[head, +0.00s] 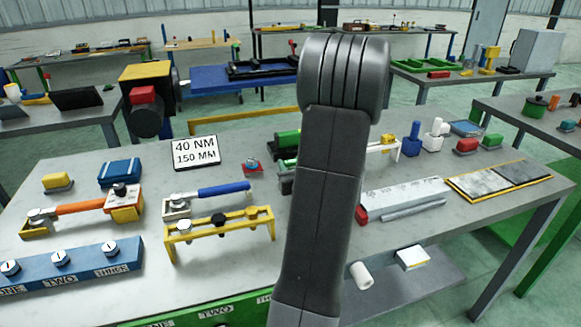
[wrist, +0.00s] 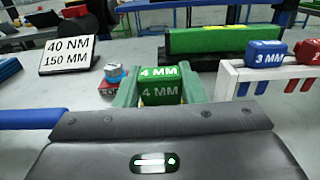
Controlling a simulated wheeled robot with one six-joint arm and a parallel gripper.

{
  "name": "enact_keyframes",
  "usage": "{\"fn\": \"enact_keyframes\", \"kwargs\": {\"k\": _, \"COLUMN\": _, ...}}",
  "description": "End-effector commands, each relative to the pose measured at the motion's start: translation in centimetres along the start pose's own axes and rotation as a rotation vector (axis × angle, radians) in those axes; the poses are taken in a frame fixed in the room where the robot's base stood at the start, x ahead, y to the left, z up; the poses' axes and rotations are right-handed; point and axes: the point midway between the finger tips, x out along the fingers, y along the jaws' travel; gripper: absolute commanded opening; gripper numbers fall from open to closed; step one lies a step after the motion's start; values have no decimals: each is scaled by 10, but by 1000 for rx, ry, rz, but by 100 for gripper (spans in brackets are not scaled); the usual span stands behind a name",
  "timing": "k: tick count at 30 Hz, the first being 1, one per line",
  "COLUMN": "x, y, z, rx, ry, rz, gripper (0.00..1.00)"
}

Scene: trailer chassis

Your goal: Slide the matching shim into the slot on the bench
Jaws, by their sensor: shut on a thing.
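My gripper (wrist: 162,92) is shut on a green shim (wrist: 161,86) marked 4 MM, with one green finger on each side of it. A long green block with a dark base (wrist: 224,42) lies behind the shim, slightly right; it also shows in the head view (head: 287,140), partly behind my arm. I cannot make out a slot in it. A white rack (wrist: 285,82) at the right holds a blue shim (wrist: 264,54) marked 3 MM and a red shim (wrist: 308,51). In the head view my arm hides most of the gripper and the held shim.
A sign (head: 195,152) reading 40 NM 150 MM stands left of the shim. A small red and blue item (wrist: 113,78) sits close by. A blue-handled wrench (head: 210,193) and a yellow stand (head: 220,232) lie on the bench (head: 325,257), left of my arm.

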Motion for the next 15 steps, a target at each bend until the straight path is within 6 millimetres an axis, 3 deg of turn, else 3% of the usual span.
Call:
{"fn": "enact_keyframes", "kwargs": {"k": 1, "x": -3, "y": 2, "z": -14, "rx": 9, "ry": 21, "rz": 3, "gripper": 13}}
{"fn": "enact_keyframes", "kwargs": {"k": 15, "x": -4, "y": 3, "z": -23, "rx": 10, "ry": 30, "rz": 4, "gripper": 13}}
